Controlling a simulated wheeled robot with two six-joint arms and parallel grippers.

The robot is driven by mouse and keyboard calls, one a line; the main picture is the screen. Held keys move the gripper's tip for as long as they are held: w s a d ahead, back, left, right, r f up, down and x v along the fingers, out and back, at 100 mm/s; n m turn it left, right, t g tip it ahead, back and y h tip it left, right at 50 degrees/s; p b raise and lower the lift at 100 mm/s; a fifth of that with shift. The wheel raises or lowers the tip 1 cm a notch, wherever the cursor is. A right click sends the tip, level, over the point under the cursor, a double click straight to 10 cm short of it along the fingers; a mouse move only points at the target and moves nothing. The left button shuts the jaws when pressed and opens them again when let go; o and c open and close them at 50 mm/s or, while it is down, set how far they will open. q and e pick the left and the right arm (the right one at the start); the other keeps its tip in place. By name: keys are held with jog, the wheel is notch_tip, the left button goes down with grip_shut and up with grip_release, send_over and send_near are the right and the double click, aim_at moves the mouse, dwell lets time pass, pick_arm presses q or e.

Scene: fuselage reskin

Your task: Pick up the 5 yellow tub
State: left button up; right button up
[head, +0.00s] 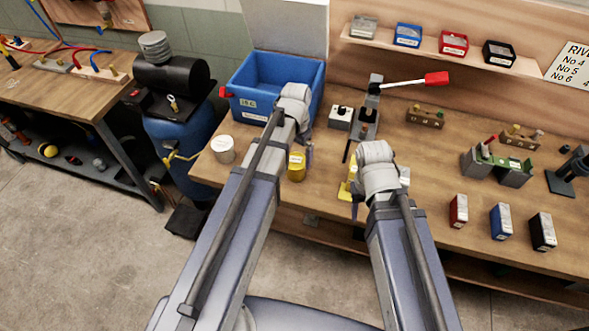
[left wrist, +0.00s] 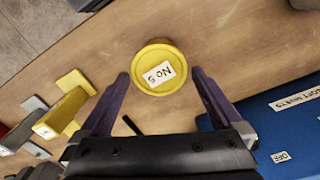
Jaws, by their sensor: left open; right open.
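The yellow tub (head: 297,166) stands on the wooden bench near its front edge, partly behind my left wrist in the head view. In the left wrist view the round yellow tub (left wrist: 158,68) shows its lid from above, with a white label reading No 5. My left gripper (left wrist: 160,76) is open, one finger on each side of the tub in that view, with visible gaps. It also shows in the head view (head: 307,156), mostly hidden by its own wrist. My right gripper (head: 372,205) is open and empty over the bench's front edge, its fingers partly hidden.
A blue bin (head: 247,105) stands behind left of the tub, and a pale tin (head: 222,149) to its left. A yellow stepped piece (head: 346,190) and a lever tool with a red handle (head: 436,79) are to the right. Red, blue and black boxes (head: 501,222) stand further right.

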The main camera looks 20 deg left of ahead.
aim_at(296, 160)
pick_arm(q)
jog(key=shift+f+b, duration=2.9)
jog(key=shift+f, duration=0.4)
jog(key=c, duration=1.2)
jog(key=shift+r, duration=0.15)
jog(key=shift+c, duration=0.2)
notch_tip(296, 160, up, 10)
jog(key=p, duration=1)
jog(key=shift+r, duration=0.1)
